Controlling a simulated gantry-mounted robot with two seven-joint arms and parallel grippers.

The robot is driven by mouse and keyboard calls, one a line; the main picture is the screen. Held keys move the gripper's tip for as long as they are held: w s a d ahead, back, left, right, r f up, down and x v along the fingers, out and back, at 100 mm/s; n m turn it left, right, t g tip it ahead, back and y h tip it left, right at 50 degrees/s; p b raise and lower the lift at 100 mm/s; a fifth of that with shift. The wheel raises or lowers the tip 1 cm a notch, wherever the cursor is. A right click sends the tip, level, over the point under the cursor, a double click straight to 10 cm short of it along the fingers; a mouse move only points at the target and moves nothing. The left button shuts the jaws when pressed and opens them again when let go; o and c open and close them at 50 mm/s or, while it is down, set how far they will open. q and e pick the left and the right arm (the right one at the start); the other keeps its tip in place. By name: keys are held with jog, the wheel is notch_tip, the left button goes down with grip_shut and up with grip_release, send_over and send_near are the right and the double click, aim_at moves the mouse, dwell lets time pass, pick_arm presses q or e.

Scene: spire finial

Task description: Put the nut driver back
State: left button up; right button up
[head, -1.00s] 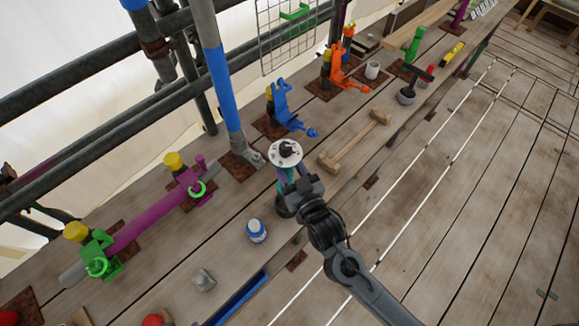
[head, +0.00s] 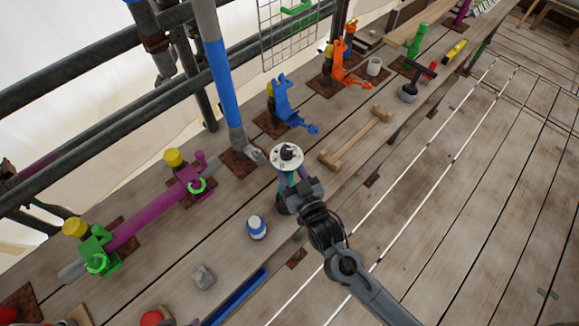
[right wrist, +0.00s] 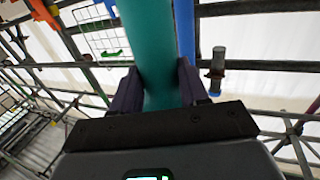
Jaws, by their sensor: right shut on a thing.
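My right gripper (head: 300,189) is shut on an upright teal cylinder (head: 281,184), which may be the nut driver. In the right wrist view the teal cylinder (right wrist: 168,40) stands between both dark purple fingers (right wrist: 162,86). My left gripper is not in view.
A blue-and-white can (head: 256,228), a grey block (head: 203,276) and a blue tray (head: 236,298) lie nearer. A wooden mallet (head: 335,158) and a blue clamp (head: 287,108) are farther along. A blue-banded pole (head: 220,82) stands behind. Planks at right are clear.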

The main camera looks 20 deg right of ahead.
jog(key=shift+f+b, duration=0.6)
jog(key=shift+f, duration=0.7)
jog(key=shift+f+b, duration=1.15)
jog(key=shift+f, duration=0.85)
jog(key=shift+f+b, duration=0.35)
jog(key=shift+f, duration=0.3)
jog(key=o, duration=1.3)
jog(key=shift+o, duration=0.6)
jog(key=shift+f, duration=0.3)
jog(key=o, duration=0.4)
jog(key=shift+r, duration=0.1)
jog(key=shift+c, duration=0.2)
jog(key=shift+f, duration=0.6)
